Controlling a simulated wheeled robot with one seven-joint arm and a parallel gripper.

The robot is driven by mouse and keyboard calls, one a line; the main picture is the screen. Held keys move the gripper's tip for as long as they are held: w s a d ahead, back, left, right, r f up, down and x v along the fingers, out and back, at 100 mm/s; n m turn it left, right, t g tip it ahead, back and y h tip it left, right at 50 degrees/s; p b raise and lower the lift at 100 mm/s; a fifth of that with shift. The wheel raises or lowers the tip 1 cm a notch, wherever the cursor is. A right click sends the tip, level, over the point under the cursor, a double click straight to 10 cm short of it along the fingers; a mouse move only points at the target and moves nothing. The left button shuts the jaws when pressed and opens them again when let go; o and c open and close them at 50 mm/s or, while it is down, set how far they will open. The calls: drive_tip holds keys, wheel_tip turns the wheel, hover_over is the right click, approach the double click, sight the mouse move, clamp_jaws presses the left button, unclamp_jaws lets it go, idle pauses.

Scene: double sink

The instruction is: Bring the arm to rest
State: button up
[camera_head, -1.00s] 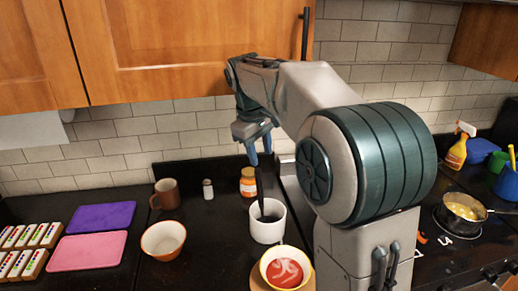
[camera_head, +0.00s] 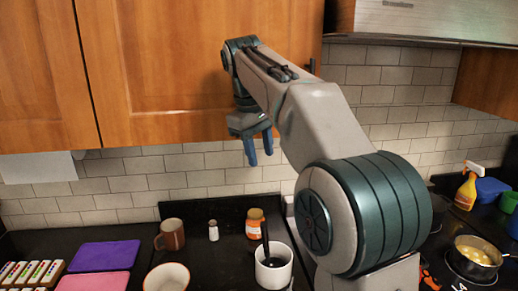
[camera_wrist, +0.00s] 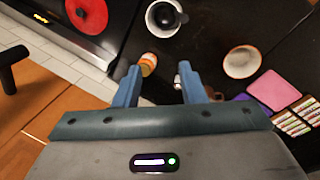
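My gripper (camera_head: 260,158) is raised in front of the wood cabinet and tiled wall, its two blue fingers pointing down. In the wrist view my gripper (camera_wrist: 158,72) has its fingers apart, with nothing held between them. A white mug (camera_head: 274,271) stands on the black counter below it, with a dark handle (camera_head: 264,238) sticking up out of it. The fingers are well above the mug and clear of it. The mug also shows at the top of the wrist view (camera_wrist: 148,18).
Close below stand an orange-labelled jar (camera_head: 254,228), a small shaker (camera_head: 213,231) and a brown mug (camera_head: 173,235). A bowl (camera_head: 167,278) and purple board (camera_head: 104,256) lie left. A pot (camera_head: 476,256) sits right. Wood cabinets (camera_head: 200,70) stand close behind my gripper.

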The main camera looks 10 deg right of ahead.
idle(0.3)
drive_tip(key=s+d+f+m+t+y, duration=0.1)
drive_tip(key=s+d+f+m, duration=0.1)
drive_tip(key=s+f, duration=0.8)
drive_tip(key=s+d+f+m+t+y, duration=0.1)
drive_tip(key=s+f+m, duration=0.3)
drive_tip(key=s+f, duration=0.7)
drive_tip(key=s+d, duration=0.1)
drive_tip(key=s, duration=0.2)
drive_tip(key=shift+d+f+m+b, duration=0.15)
drive_tip(key=shift+d+m+b, duration=0.15)
drive_tip(key=shift+d, duration=0.05)
